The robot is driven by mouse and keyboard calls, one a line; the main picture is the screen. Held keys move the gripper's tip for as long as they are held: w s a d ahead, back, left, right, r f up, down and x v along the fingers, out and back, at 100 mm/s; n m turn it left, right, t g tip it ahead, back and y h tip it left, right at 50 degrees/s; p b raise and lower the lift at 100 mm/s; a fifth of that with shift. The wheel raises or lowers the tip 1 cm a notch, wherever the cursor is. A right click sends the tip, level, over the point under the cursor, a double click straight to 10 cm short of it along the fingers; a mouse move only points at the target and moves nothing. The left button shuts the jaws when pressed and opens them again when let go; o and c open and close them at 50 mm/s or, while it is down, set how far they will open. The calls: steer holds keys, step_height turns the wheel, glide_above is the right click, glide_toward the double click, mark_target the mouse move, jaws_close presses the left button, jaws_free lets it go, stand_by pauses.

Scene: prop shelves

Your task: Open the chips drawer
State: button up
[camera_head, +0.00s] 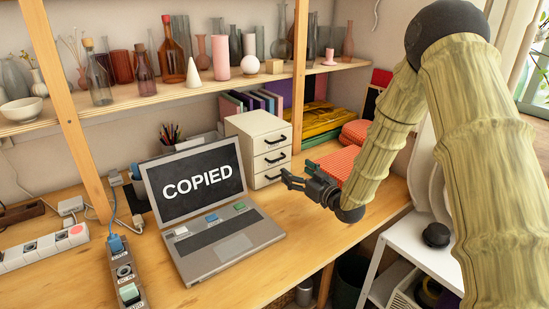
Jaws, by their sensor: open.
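A small cream drawer unit (243,140) stands on the wooden desk behind the laptop. Its front has three stacked drawers with dark handles: top (274,140), middle (275,158) and bottom (272,178). All three look closed. I cannot read any label that tells which is the chips drawer. My gripper (285,180) is open and empty, in front of and to the right of the unit, near the height of the bottom drawer. Its fingers point left toward the drawer fronts. I cannot tell whether they touch; the fingertips partly overlap the area by the bottom drawer.
An open laptop (235,242) reading "COPIED" holds small coloured pieces left of my gripper. Power strips (45,244) lie at the left. A shelf (150,93) of bottles runs above. Bare desk (310,235) lies in front of my gripper.

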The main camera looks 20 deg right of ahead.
mark_target(279, 159)
steer(key=x, duration=0.5)
steer(key=p+x, duration=0.1)
steer(key=x, duration=0.1)
steer(key=shift+w+a, duration=0.25)
steer(key=shift+a, duration=0.25)
steer(key=shift+w+a+r, duration=0.3)
steer(key=shift+w+r, duration=0.2)
steer(key=shift+w+f, duration=0.4)
steer(key=shift+s+r, duration=0.1)
steer(key=shift+r, duration=0.1)
steer(key=shift+c, duration=1)
jaws_close()
